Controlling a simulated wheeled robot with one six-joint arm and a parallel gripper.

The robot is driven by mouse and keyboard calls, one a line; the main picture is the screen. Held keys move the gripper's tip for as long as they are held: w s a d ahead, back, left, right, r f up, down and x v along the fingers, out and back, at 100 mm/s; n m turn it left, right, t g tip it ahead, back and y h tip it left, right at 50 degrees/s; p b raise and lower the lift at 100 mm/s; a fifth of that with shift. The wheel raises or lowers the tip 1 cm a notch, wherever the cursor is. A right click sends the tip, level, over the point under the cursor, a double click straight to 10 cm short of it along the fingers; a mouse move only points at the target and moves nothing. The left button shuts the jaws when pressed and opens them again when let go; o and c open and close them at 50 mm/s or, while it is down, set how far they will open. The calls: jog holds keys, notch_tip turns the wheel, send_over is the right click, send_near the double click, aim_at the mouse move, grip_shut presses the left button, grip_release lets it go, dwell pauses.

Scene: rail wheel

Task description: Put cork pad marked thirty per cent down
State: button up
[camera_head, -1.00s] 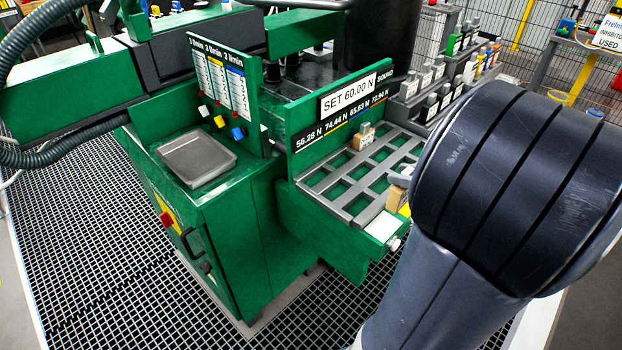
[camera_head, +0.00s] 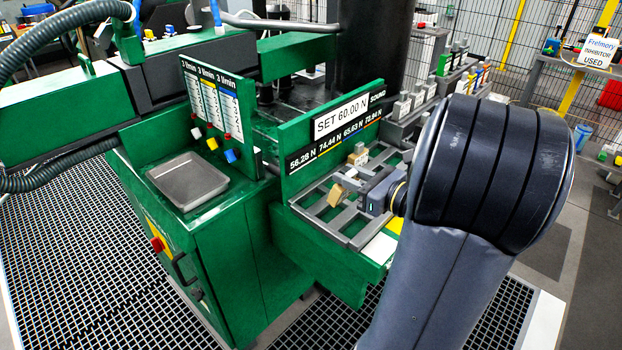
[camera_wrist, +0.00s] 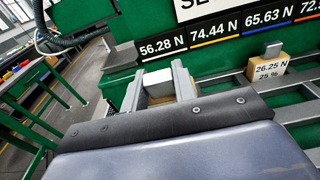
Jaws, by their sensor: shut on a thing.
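My gripper (camera_wrist: 161,88) is shut on a cork pad with a pale grey top (camera_wrist: 158,80); its brown side shows only a little between the fingers, and no marking on it can be read. In the head view the same cork pad (camera_head: 338,195) is at the tip of my gripper (camera_head: 352,196), over the left part of the grey slotted rack (camera_head: 334,238). I cannot tell whether it touches the rack. A second cork pad (camera_wrist: 267,68), marked 26.25 N and 25 %, stands upright in the rack to the right, with a grey tab on top.
A green board (camera_head: 330,140) with SET 60.00 N and several force values stands behind the rack. A grey tray (camera_head: 187,181) sits on the green cabinet to the left. A white plate (camera_head: 380,248) lies at the rack's near end. Several empty rack cells show.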

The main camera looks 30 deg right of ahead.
aim_at(300, 177)
jog(key=w+a+f, duration=0.1)
jog(key=w, duration=0.1)
jog(key=w+f, duration=0.1)
jog(key=w, duration=0.2)
jog(key=w+a+f, duration=0.1)
jog(key=w, duration=0.2)
jog(key=shift+a+f, duration=0.25)
jog(key=shift+a, duration=0.1)
jog(key=shift+a+f, duration=0.1)
jog(key=shift+f, duration=0.3)
jog(key=shift+w+a+f+g, duration=0.15)
jog(key=shift+w+f+g, duration=0.15)
jog(key=shift+w+f, duration=0.2)
jog(key=p, duration=0.1)
jog(key=w+g+p, duration=0.1)
jog(key=shift+a+r+g+h+p, duration=0.3)
jog(key=shift+h, duration=0.1)
jog(key=shift+w+g+p, duration=0.35)
jog(key=shift+g+p, duration=0.05)
jog(key=shift+p, duration=0.05)
jog(key=shift+f, duration=1.15)
jog(key=shift+b, duration=0.3)
